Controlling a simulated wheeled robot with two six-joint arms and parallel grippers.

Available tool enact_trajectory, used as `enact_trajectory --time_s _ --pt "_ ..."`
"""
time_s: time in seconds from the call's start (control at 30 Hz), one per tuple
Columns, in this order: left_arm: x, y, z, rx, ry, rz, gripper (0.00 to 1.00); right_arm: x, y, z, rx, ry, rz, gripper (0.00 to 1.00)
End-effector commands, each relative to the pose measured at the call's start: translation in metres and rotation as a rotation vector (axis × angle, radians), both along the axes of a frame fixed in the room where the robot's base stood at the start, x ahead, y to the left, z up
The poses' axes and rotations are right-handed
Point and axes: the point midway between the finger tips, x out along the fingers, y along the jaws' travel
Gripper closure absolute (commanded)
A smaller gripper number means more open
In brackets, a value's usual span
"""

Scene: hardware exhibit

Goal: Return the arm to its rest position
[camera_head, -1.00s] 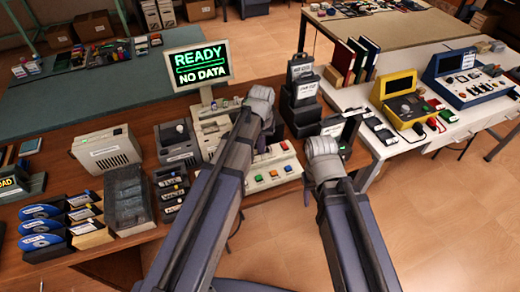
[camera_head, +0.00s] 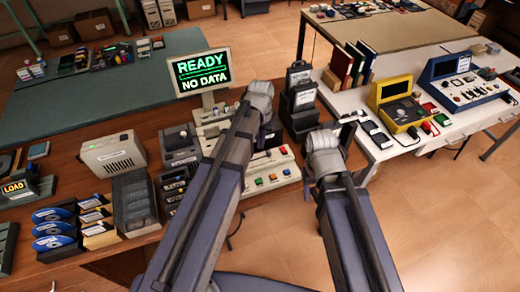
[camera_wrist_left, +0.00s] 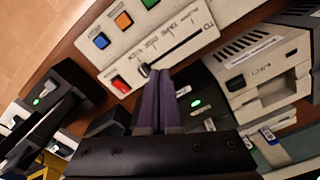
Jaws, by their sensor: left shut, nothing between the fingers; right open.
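My left arm reaches up the middle of the head view. Its gripper (camera_head: 268,133) is mostly hidden behind its wrist, over the cream console. In the left wrist view its purple fingers (camera_wrist_left: 161,78) are shut together with nothing between them. Their tips overlap the console's slider panel (camera_wrist_left: 163,45) in the picture; I cannot tell whether they touch it. My right gripper (camera_head: 346,134) is open, partly hidden behind its wrist, near the white table's left edge.
The cream console (camera_head: 270,180) with coloured buttons and a monitor (camera_head: 201,70) reading "READY NO DATA" stand on the wooden bench. Dark stacked units (camera_head: 300,95) stand between the arms. A yellow device (camera_head: 398,100) and a blue device (camera_head: 465,80) sit on the white table. Open floor lies at front right.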

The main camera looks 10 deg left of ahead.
Motion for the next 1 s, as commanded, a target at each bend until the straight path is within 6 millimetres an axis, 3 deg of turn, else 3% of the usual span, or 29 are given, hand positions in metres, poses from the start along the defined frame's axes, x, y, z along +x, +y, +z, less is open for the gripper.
enact_trajectory --time_s 0.1,0.47,0.57,0.7,0.8,0.9,1.0 --pt "0.000 0.000 0.014 0.000 0.000 0.000 1.00 0.000 0.000 0.014 0.000 0.000 0.000 0.50" --pt "-0.006 -0.004 0.013 0.003 0.001 -0.012 1.00 0.000 0.000 0.013 0.000 0.000 0.000 0.50" --pt "-0.038 -0.025 0.013 0.017 0.010 -0.081 1.00 0.000 0.000 0.013 0.000 0.000 0.000 0.50" --pt "-0.100 -0.058 0.014 0.055 0.028 -0.232 1.00 0.000 0.000 0.013 0.000 0.000 0.000 0.50" --pt "-0.134 -0.072 0.014 0.080 0.037 -0.322 1.00 0.000 0.000 0.013 0.000 0.000 0.000 0.50" --pt "-0.154 -0.079 0.014 0.096 0.043 -0.378 1.00 0.000 0.000 0.013 0.000 0.000 0.000 0.50" --pt "-0.160 -0.082 0.015 0.103 0.046 -0.402 1.00 0.000 0.000 0.013 0.000 0.000 0.000 0.50"
